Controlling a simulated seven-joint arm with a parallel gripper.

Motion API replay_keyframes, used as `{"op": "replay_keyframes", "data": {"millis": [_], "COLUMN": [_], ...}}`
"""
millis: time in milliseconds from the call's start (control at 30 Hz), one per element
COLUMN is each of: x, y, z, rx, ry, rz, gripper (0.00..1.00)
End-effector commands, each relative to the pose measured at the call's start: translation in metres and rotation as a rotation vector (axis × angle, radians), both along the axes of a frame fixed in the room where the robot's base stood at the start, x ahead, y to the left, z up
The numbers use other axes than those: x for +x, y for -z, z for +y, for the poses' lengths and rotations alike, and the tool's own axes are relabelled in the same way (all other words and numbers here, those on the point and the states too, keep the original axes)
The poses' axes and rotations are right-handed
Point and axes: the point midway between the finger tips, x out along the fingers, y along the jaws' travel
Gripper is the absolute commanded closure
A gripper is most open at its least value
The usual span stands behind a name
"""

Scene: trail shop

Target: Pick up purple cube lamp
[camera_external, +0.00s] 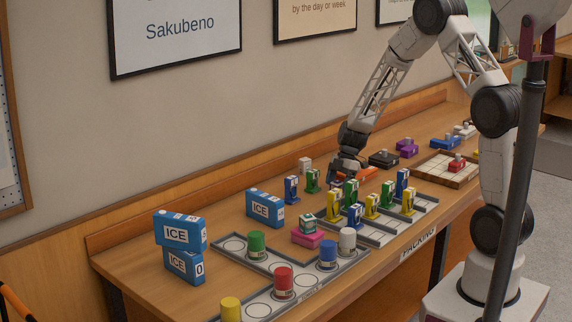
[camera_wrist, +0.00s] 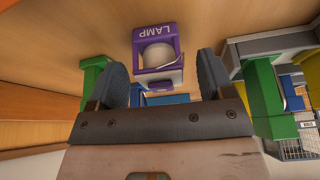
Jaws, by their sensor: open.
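In the external view my gripper (camera_external: 346,170) is low over the far middle of the table. I cannot make out the lamp clearly there; the gripper and nearby items hide that spot.
Green items (camera_wrist: 97,84) and (camera_wrist: 264,98) stand on both sides in the wrist view. Blue and green figures (camera_external: 312,181) stand close to my gripper in the external view. Orange (camera_external: 371,173) and dark (camera_external: 383,159) items lie right of it. Blue ICE boxes (camera_external: 265,208) stand left.

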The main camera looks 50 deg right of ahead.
Motion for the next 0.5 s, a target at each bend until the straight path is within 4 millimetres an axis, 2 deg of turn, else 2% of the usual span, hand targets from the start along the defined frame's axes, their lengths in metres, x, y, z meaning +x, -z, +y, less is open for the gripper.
{"op": "replay_keyframes", "data": {"millis": [200, 500], "x": [0.001, 0.001], "y": [0.015, 0.016], "z": [0.007, 0.007], "rx": [0.0, 0.0], "ry": [-0.001, -0.001], "rz": [0.0, 0.0], "gripper": [0.26, 0.26]}}
